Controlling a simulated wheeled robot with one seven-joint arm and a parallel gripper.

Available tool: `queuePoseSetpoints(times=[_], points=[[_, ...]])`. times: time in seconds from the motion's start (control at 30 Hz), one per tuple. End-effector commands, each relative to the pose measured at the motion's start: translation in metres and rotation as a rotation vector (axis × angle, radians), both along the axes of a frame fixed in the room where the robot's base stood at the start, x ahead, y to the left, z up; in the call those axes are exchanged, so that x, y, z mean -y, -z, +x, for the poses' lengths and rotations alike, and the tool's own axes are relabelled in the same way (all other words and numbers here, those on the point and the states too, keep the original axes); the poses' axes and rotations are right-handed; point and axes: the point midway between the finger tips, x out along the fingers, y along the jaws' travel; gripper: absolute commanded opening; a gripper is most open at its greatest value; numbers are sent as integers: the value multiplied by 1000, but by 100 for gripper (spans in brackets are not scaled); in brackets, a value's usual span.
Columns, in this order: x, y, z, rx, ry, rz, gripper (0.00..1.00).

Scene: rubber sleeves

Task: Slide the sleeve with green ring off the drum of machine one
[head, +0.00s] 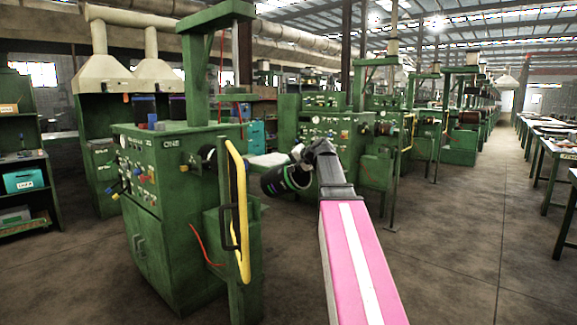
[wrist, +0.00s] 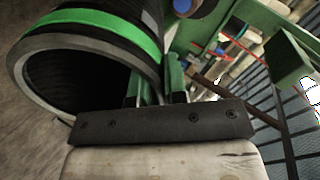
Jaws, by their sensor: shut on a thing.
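The sleeve (wrist: 75,42) is a black rubber tube with a bright green ring and a grey rim, large at the upper left of the wrist view. Its open end faces partly toward the camera, and its inside is dark. My gripper (wrist: 153,88) is shut on the sleeve's edge at its right side. In the head view, dark round parts with a green band show at the end of my arm, but I cannot clearly part sleeve from arm there. Machine one (head: 165,205), a green cabinet marked ONE, stands left of them.
A yellow guard bar (head: 238,210) stands upright on machine one's near right side, close to my arm. Another green machine (head: 322,125) stands behind. Open floor (head: 460,240) lies to the right, with a row of tables (head: 545,150) along the right edge.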

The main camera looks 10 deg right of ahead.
Motion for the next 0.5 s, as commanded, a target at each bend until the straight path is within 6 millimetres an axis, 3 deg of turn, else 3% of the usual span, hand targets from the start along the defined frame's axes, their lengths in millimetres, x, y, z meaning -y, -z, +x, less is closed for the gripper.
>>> queuePoseSetpoints(times=[0.5], points=[[2,-4,-2,-38,-2,-30,0]])
